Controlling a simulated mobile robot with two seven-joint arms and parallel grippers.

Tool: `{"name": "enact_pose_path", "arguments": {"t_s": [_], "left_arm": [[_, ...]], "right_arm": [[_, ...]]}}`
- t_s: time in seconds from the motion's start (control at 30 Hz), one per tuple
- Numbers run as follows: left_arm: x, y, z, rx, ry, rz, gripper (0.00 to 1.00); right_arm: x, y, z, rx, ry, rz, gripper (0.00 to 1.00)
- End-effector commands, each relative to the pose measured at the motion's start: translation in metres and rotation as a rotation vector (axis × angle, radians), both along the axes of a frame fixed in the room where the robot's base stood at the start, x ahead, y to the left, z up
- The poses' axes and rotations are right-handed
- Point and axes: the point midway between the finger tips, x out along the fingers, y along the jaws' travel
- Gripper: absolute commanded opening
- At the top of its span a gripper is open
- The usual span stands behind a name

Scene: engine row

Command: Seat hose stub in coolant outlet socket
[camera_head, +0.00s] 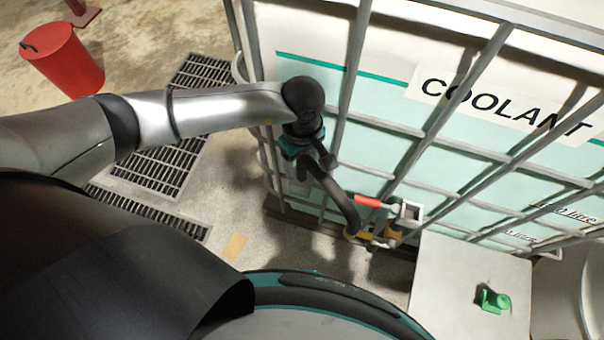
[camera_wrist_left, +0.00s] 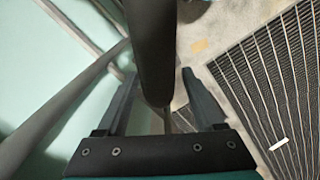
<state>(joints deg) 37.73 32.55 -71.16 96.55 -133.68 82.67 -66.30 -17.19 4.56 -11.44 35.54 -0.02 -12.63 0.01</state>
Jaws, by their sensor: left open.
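A black curved hose (camera_head: 334,194) hangs in front of the coolant tank's cage. It also shows large in the left wrist view (camera_wrist_left: 152,45). Its lower end is beside a yellow fitting (camera_head: 364,236) at the valve; I cannot tell whether it sits in a socket. My left gripper (camera_head: 318,164) is at the hose's upper part. In the left wrist view its two fingers (camera_wrist_left: 158,78) are open, one on each side of the hose, with gaps visible. The hose's upper end is hidden by the gripper. My right gripper is not in view.
The caged coolant tank (camera_head: 388,97) fills the right side. A red-handled valve (camera_head: 372,202) with a pale block (camera_head: 409,212) is at its foot. A green part (camera_head: 492,298) lies on a pale box top (camera_head: 445,300). Floor grates (camera_head: 160,165) and a red bucket (camera_head: 64,62) are left.

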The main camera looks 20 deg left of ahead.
Motion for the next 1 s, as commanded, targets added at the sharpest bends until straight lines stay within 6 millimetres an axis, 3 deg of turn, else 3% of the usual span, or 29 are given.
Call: {"name": "enact_pose_path", "arguments": {"t_s": [0.1, 0.37, 0.9, 1.0], "left_arm": [[-0.0001, 0.0003, -0.0117, 0.001, 0.001, 0.000, 0.69], [0.0004, 0.0003, -0.0124, 0.000, -0.001, 0.000, 0.68], [0.0002, 0.0007, -0.0122, 0.001, -0.001, 0.000, 0.07], [0.0003, 0.0008, -0.0122, 0.001, -0.001, 0.000, 0.00]], "right_arm": [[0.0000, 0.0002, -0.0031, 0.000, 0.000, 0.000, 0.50], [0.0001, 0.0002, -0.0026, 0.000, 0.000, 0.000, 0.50], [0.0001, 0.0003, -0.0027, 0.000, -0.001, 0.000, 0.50], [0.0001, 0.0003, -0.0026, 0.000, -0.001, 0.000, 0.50]]}}
